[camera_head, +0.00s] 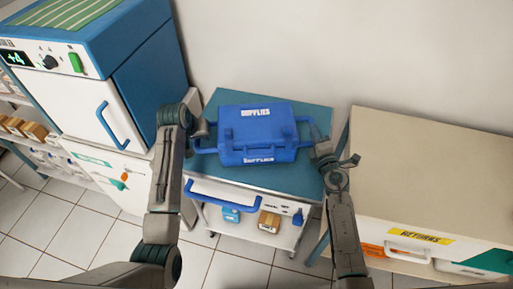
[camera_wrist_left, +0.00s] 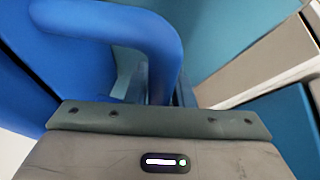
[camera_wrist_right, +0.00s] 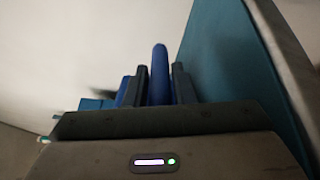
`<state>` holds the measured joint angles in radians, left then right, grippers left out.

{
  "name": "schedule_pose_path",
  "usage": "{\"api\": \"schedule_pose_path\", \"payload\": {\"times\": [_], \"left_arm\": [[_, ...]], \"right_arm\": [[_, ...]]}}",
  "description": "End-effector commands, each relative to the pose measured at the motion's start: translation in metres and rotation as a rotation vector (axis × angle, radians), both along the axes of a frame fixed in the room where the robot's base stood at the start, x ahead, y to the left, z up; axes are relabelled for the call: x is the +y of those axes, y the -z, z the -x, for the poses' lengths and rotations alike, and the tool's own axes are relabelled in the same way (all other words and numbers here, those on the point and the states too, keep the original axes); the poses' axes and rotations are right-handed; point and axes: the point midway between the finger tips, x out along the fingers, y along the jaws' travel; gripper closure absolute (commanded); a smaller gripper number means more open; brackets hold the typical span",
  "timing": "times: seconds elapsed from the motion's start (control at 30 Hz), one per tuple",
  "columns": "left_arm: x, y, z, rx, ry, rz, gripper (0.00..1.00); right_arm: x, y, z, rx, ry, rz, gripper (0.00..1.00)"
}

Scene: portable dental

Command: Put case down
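The blue case (camera_head: 258,128), lettered "SUPPLIES", is level over the teal top of a small cart (camera_head: 225,172); I cannot tell whether it touches the top. My left gripper (camera_head: 203,128) is at the case's left side handle. In the left wrist view the blue handle (camera_wrist_left: 160,45) runs down between its fingers, which look closed on it. My right gripper (camera_head: 321,142) is at the right side handle. In the right wrist view the blue handle bar (camera_wrist_right: 160,75) stands between two dark fingers that close on it.
A blue and white cabinet (camera_head: 130,85) with a display stands left of the cart. A beige-topped unit (camera_head: 430,170) with a "RETURNS" label stands close on the right. The cart has a blue front handle (camera_head: 225,194) and small boxes (camera_head: 268,221) below. A wall is behind.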

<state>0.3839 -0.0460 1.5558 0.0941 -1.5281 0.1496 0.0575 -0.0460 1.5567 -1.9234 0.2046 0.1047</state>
Motion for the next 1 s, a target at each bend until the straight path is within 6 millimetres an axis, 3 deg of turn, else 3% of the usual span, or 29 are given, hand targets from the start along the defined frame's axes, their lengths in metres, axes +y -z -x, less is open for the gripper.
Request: {"api": "schedule_pose_path", "payload": {"times": [0.1,0.47,1.0], "left_arm": [[0.0,-0.001,0.0,0.0,0.0,0.0,0.6],[0.001,-0.007,0.003,-0.001,0.0,0.001,0.6],[0.015,-0.098,0.042,-0.003,0.0,-0.001,0.6]], "right_arm": [[0.0,-0.001,0.0,0.001,-0.001,-0.001,0.59],[0.0,-0.001,0.0,0.002,-0.001,-0.003,0.59],[0.0,-0.001,0.0,0.002,-0.001,-0.003,0.59]]}}
